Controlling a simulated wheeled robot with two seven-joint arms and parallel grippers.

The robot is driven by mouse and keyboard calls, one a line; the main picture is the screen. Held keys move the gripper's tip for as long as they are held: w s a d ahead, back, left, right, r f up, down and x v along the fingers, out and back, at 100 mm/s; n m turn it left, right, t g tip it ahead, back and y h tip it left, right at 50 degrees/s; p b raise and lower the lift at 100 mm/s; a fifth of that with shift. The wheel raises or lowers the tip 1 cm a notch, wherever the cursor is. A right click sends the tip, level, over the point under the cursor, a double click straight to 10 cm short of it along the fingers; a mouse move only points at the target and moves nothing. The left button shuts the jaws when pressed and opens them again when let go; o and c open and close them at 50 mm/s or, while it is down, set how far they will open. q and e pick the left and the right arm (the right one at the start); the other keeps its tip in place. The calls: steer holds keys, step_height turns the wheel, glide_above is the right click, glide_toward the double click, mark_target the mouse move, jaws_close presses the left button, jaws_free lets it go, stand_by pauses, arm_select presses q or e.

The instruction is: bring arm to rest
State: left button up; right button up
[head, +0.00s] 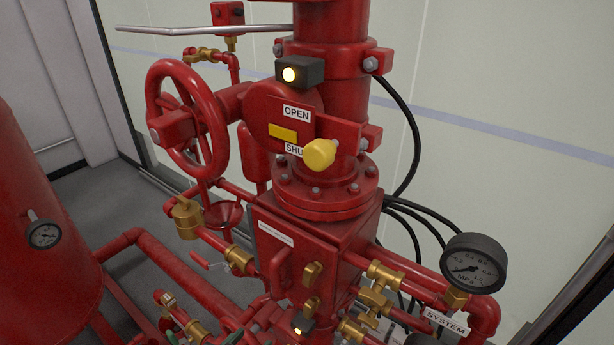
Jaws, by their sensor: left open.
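Neither of my grippers can be made out in the head view, and I see no arm link of mine there. The red valve assembly (318,190) fills the middle of the view. It has a red handwheel (154,100) on its left. A plate with OPEN and SHUT labels (297,112) and a yellow knob (319,154) is on its front. The SHUT label is partly hidden by the knob.
A red tank (40,220) with a gauge stands at the left. A pressure gauge (473,263) and a SYSTEM label (446,322) are at the lower right. A thin metal rod (200,29) sticks out at upper left. Brass valves and pipes crowd the bottom. Some grey floor (90,195) is bare.

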arm_select(q)
steer(key=s+a+n+g+y, duration=0.35)
steer(key=s+a+g, duration=0.45)
steer(key=s+a, duration=0.5)
steer(key=s+d+f+m+g+b, duration=0.1)
steer(key=s+f+b, duration=0.1)
steer(key=f, duration=1.2)
steer(key=s+d+f+b, duration=0.1)
steer(key=s+f+b, duration=0.1)
steer(key=f, duration=1.2)
steer(key=s+a+f+g+b, duration=0.1)
steer(key=s+a+f+b, duration=0.2)
steer(key=s+f, duration=1.3)
steer(key=shift+f+g+y, duration=0.3)
steer(key=shift+f+y, duration=0.15)
steer(key=shift+f, duration=0.5)
arm_select(e)
step_height(320, 180, down, 7)
arm_select(q)
steer(key=shift+c, duration=1)
arm_select(e)
steer(key=shift+o, duration=0.3)
arm_select(q)
steer(key=shift+d+m, duration=0.1)
steer(key=shift+m, duration=0.15)
